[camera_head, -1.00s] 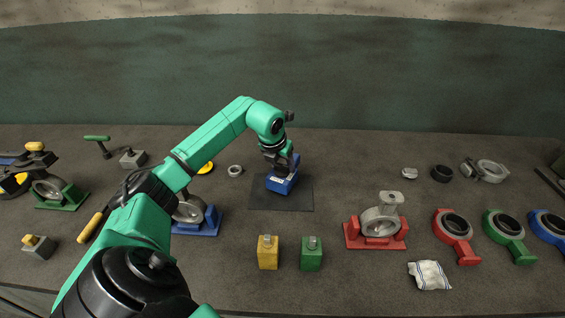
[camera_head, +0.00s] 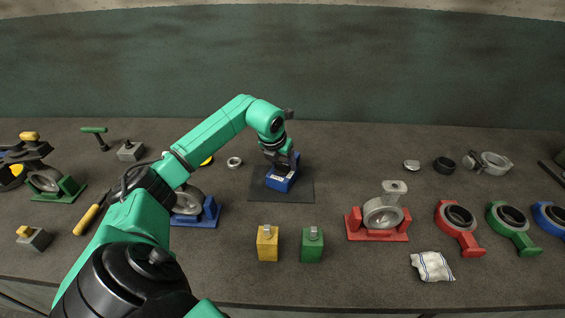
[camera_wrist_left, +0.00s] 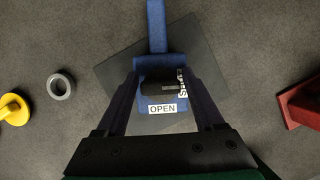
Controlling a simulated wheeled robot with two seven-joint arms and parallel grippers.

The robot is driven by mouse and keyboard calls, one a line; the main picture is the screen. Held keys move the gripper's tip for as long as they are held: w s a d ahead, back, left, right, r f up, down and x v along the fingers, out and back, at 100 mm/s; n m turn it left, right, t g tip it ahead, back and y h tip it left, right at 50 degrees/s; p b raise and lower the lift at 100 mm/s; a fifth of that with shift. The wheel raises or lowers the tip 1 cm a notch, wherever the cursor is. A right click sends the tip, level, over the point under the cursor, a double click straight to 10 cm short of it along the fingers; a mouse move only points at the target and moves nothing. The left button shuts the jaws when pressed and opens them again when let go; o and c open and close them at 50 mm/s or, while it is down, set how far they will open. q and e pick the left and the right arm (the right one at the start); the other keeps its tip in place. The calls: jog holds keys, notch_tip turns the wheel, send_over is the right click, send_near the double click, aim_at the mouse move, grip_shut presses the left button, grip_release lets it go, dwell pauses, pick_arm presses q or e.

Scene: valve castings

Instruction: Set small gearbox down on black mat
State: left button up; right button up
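The small gearbox (camera_head: 281,183) is a blue block with a dark top, a white "OPEN" label and a blue arm; it also shows in the left wrist view (camera_wrist_left: 162,105). It is over the middle of the black mat (camera_head: 300,194) and looks upright. Whether its underside touches the mat is hard to tell. My left gripper (camera_head: 282,163) comes down on it from above, with one finger on each side of it in the left wrist view (camera_wrist_left: 159,78). The fingers look closed on its sides. My right gripper is not in view.
A grey ring (camera_head: 234,162) lies left of the mat. A yellow block (camera_head: 267,244) and a green block (camera_head: 312,246) stand in front of it. A red stand with a valve (camera_head: 378,222) is to the right. Bench behind and right of the mat is clear.

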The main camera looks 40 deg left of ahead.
pick_arm(q)
jog(key=shift+o, duration=0.9)
jog(key=shift+s+f, duration=0.1)
jog(key=shift+s, duration=0.05)
jog(key=b+v, duration=0.1)
jog(key=v, duration=1.3)
jog(key=shift+r+b, duration=0.35)
jog(key=shift+b, duration=0.05)
jog(key=shift+s, duration=0.1)
